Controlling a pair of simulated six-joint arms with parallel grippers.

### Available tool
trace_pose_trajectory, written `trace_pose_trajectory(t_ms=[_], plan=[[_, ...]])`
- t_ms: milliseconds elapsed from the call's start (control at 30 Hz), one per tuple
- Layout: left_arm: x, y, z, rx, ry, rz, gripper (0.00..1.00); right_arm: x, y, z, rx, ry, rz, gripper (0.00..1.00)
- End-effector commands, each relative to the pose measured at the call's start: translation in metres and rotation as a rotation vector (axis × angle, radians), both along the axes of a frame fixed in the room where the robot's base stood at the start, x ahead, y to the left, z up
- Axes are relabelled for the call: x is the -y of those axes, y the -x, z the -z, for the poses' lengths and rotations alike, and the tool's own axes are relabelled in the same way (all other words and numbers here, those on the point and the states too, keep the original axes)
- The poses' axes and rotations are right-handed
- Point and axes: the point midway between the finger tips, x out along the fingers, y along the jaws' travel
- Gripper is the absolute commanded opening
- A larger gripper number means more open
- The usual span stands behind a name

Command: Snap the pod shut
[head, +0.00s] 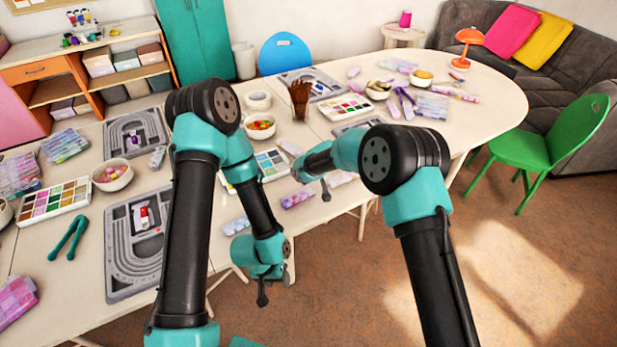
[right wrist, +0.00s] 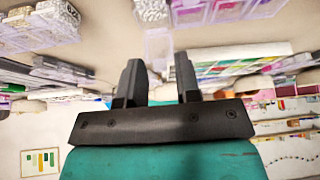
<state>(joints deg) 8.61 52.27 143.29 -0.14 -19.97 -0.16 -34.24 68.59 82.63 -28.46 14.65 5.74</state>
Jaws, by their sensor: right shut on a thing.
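A small clear, lilac-tinted box, which I take for the pod (right wrist: 160,42), shows between and just beyond my right fingertips in the right wrist view. My right gripper (right wrist: 158,65) is shut on it, with its two dark fingers a little apart. I cannot tell whether its lid is open or shut. In the head view my right gripper (head: 313,184) is low over the table's near edge, small and partly behind my arm. My left gripper (head: 263,297) hangs in front of the table edge, pointing down; its fingers are too small to read.
Grey bead boards (head: 135,243) lie on the left table part. Bowls of beads (head: 259,126), paint palettes (head: 345,107) and several lilac cases (head: 298,197) crowd the table. Green tongs (head: 68,238) lie at the left. The floor in front is free.

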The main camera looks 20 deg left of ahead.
Motion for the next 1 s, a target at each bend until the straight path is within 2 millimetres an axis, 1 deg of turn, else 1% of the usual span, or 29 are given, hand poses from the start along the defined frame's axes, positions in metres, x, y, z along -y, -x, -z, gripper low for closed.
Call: trace_pose_trajectory(t_ms=[133,167,233,467,633,767,1000], plan=[[0.0,0.0,0.0,0.0,0.0,0.0,0.49,0.0,0.0,0.0,-0.001,0.001,0.0,0.07],[0.0,0.0,0.0,0.0,0.0,0.0,0.49,0.0,0.0,0.0,-0.001,0.001,0.0,0.33],[0.0,0.0,0.0,0.0,0.0,0.0,0.49,0.0,0.0,0.0,-0.001,0.001,0.0,0.39],[0.0,0.0,0.0,0.0,0.0,0.0,0.49,0.0,0.0,0.0,-0.001,0.001,0.0,0.39],[0.0,0.0,0.0,0.0,0.0,0.0,0.49,0.002,0.001,-0.006,0.0,0.0,-0.001,0.39],[0.0,0.0,0.0,0.0,0.0,0.0,0.49,0.006,0.005,-0.017,0.0,0.0,-0.001,0.39],[0.0,0.0,0.0,0.0,0.0,0.0,0.49,0.02,0.016,-0.05,0.001,0.0,-0.001,0.39]])
